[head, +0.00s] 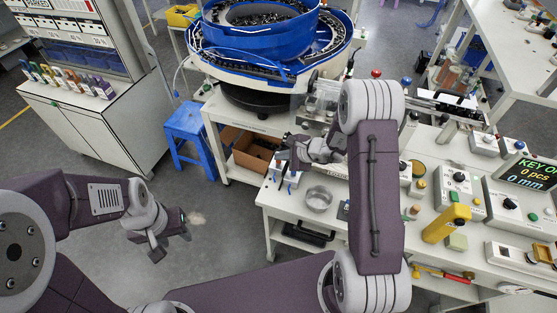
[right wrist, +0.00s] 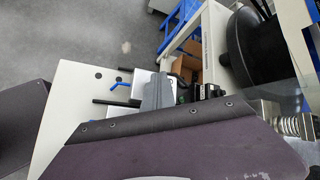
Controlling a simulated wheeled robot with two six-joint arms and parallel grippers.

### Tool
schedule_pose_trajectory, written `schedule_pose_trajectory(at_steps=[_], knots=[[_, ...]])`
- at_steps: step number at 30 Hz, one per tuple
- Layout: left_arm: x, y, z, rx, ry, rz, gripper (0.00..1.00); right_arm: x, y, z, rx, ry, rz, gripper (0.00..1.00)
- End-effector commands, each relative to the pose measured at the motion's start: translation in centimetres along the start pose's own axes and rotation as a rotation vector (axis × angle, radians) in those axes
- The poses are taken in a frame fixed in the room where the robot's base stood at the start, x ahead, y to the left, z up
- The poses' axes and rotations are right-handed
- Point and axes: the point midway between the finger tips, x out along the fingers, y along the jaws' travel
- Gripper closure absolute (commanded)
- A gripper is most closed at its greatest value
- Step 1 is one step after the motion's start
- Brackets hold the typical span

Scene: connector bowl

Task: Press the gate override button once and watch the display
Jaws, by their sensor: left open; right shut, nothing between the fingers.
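I cannot tell which button is the gate override. A small box (head: 291,180) with a blue part sits at the bench's left end. My right gripper (head: 284,160) is shut and empty, just above or beside this box; contact cannot be told. The box also shows in the right wrist view (right wrist: 145,82), partly hidden by my arm. My left gripper (head: 172,243) is open and empty over the floor.
A blue bowl feeder (head: 265,40) stands behind the bench (head: 273,204). A blue stool (head: 190,135) stands left. My right arm hides the bench's middle.

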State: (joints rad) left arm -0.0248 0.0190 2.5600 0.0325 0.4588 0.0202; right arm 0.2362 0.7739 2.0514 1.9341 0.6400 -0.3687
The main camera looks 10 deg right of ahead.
Motion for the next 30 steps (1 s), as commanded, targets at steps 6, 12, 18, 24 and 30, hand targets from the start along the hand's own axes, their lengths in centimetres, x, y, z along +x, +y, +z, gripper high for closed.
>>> schedule_pose_trajectory(at_steps=[6, 12, 18, 24, 30], knots=[[0.0, 0.0, 0.0, 0.000, 0.000, 0.000, 0.56, 0.0, 0.1, 0.0, 0.000, 0.001, 0.002, 1.00], [-0.5, 0.0, -0.1, 0.000, 0.000, 0.000, 0.56, -0.5, -0.3, 0.4, -0.001, 0.001, 0.001, 1.00], [-1.1, 0.0, -0.1, 0.000, 0.000, 0.000, 0.56, -1.3, -0.9, 0.9, 0.000, 0.001, 0.001, 1.00], [-1.0, 0.0, -0.1, 0.000, 0.000, 0.000, 0.56, -1.3, -0.9, 0.9, 0.000, 0.001, 0.001, 1.00], [-1.3, 0.0, -0.1, 0.000, 0.000, 0.000, 0.56, -1.6, -1.1, 1.1, 0.000, 0.000, 0.000, 1.00]])
